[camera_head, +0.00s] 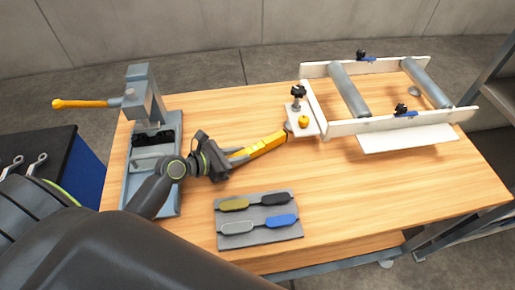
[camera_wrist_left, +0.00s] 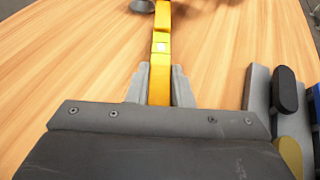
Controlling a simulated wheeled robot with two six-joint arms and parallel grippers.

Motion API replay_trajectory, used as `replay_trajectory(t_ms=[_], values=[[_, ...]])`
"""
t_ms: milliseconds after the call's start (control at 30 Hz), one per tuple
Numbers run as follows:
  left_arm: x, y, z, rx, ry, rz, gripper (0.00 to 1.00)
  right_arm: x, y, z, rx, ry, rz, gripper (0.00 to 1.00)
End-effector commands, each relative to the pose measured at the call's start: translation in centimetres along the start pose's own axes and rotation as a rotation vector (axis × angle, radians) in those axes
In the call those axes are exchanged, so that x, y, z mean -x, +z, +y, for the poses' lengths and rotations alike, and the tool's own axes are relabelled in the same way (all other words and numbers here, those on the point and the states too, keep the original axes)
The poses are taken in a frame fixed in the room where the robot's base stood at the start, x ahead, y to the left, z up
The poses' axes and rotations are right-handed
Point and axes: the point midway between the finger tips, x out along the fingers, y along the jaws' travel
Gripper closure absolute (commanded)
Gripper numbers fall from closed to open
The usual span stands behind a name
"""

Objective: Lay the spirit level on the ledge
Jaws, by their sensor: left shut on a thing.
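The spirit level (camera_head: 264,146) is a slim yellow bar with a small pale window, seen also in the left wrist view (camera_wrist_left: 160,72). My left gripper (camera_head: 236,157) is shut on its near end, and the bar points away toward the roller frame. In the left wrist view the two grey fingers (camera_wrist_left: 159,88) flank the bar. Whether the bar touches the wood below is unclear. The ledge appears to be the bare white strip (camera_head: 408,139) along the near side of the roller frame, right of the level. My right gripper is not in view.
The white frame (camera_head: 345,127) with grey rollers fills the back right of the wooden table (camera_head: 350,200). A white bracket with knobs (camera_head: 301,114) stands close to the level's far end. A grey press (camera_head: 145,95) stands left; a grey tool mat (camera_head: 258,237) lies in front.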

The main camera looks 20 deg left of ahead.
Motion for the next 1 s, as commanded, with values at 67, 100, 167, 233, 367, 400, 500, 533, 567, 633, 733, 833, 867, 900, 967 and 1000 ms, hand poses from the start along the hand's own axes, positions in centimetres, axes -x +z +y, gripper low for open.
replay_trajectory(t_ms=[67,100,167,233,367,400,500,533,567,633,733,833,867,900,967,1000], values=[[-1.1,1.0,-0.1,0.001,-0.001,-0.005,1.0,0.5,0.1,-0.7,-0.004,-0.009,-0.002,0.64],[-1.5,1.1,0.0,0.0,0.0,-0.004,1.0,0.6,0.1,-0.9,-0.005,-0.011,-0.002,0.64],[-1.8,1.1,0.0,0.0,0.0,-0.002,1.0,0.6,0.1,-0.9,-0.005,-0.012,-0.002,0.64],[-2.3,1.3,0.0,0.0,0.0,-0.002,1.0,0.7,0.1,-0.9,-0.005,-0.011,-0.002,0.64],[-4.1,2.3,0.0,0.001,-0.001,-0.005,1.0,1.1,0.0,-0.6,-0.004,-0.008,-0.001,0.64],[-4.8,2.6,0.0,0.002,-0.001,-0.005,1.0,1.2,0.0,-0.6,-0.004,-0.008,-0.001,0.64],[-6.0,2.6,-0.1,0.002,-0.002,0.0,1.0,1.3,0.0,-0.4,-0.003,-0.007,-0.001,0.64],[-6.0,2.0,-0.1,0.002,-0.001,0.002,1.0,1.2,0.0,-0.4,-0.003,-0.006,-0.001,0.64],[-6.1,1.8,0.0,0.002,-0.001,0.003,1.0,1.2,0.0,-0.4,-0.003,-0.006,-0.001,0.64],[-6.2,1.6,0.0,0.0,-0.001,0.001,1.0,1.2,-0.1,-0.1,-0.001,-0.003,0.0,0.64],[-6.2,1.6,0.0,-0.001,-0.001,0.0,1.0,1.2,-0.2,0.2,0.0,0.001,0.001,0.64],[-6.2,1.6,0.0,-0.001,-0.001,0.0,1.0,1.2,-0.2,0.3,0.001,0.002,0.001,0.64],[-6.2,1.6,0.0,-0.001,-0.001,0.0,1.0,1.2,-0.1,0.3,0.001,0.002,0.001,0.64],[-6.2,1.5,0.0,-0.001,-0.001,0.0,1.0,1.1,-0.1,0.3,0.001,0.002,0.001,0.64],[-6.3,1.3,0.0,0.0,-0.001,0.0,1.0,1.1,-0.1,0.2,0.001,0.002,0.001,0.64],[-6.3,1.2,0.0,0.0,-0.001,0.001,0.79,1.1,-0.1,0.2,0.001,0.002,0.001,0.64]])
